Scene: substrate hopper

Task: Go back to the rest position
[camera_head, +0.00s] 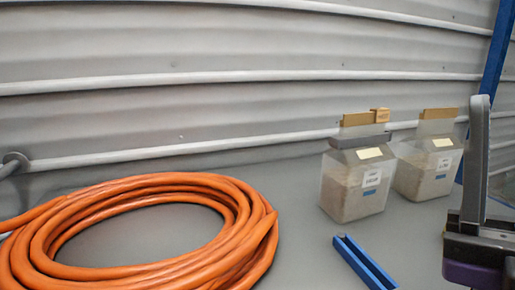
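My gripper (477,165) shows only in part at the right edge, with one long grey finger pointing up from a dark body. The picture edge cuts off the rest, so I cannot tell whether it is open or shut. Nothing is visibly held. The finger stands in front and to the right of two clear containers. The left container (345,195) and the right container (420,175) stand upright side by side, hold greyish-brown granular stuff, and have labels and tan top pieces.
A large orange hose coil (245,240) lies at the left of the grey surface (300,245). A blue channel-shaped bar (362,264) lies at the front, left of my gripper. A ribbed grey wall (200,105) and a slanted blue post (494,60) stand behind.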

